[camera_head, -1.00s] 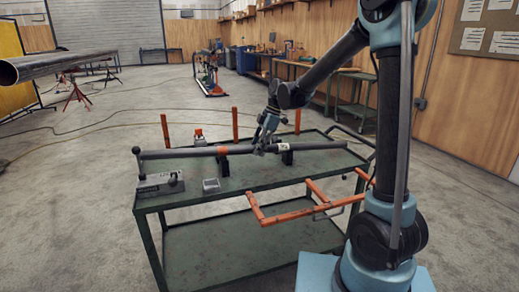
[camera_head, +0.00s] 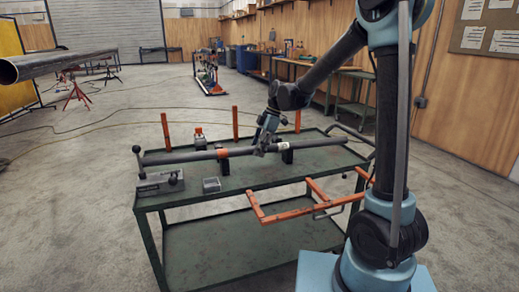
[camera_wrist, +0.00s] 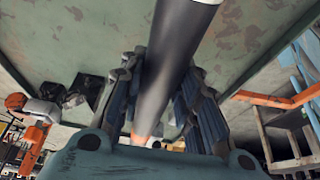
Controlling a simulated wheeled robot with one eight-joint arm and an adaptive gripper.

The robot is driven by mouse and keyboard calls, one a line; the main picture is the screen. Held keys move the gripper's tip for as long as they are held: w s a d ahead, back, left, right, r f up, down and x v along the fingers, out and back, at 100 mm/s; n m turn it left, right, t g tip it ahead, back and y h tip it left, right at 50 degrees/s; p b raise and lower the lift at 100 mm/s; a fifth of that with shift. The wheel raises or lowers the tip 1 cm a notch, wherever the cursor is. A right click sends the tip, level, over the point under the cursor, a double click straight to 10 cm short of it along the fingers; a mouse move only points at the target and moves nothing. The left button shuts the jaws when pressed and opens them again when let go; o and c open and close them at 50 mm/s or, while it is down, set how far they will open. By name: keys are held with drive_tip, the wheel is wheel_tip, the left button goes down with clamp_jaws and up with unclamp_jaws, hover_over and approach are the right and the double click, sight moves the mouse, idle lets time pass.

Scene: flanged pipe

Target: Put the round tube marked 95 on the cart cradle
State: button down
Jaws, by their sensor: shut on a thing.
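A long dark round tube (camera_head: 190,156) lies lengthwise over the cart, with an orange band near its middle and a white mark right of it. No number is readable. My gripper (camera_head: 261,148) is shut on the tube between the band and the white mark. In the wrist view, the tube (camera_wrist: 168,80) runs between the two fingers of my gripper (camera_wrist: 158,105). The cradle's black supports, one left (camera_head: 223,167) and one right (camera_head: 287,157), stand under the tube on the green cart (camera_head: 250,183). I cannot tell whether the tube touches them.
A grey clamp block with a ball-topped lever (camera_head: 160,184) and a small grey box (camera_head: 211,185) stand at the cart's left. Orange posts (camera_head: 236,122) rise at its back. An orange frame (camera_head: 290,214) juts from its front. A large pipe (camera_head: 60,63) is far left.

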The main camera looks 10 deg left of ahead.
drive_tip(key=shift+f, duration=0.4)
idle(0.3)
drive_tip(key=c, duration=1.1)
unclamp_jaws()
drive_tip(key=v, duration=1.2)
drive_tip(key=shift+w, duration=0.1)
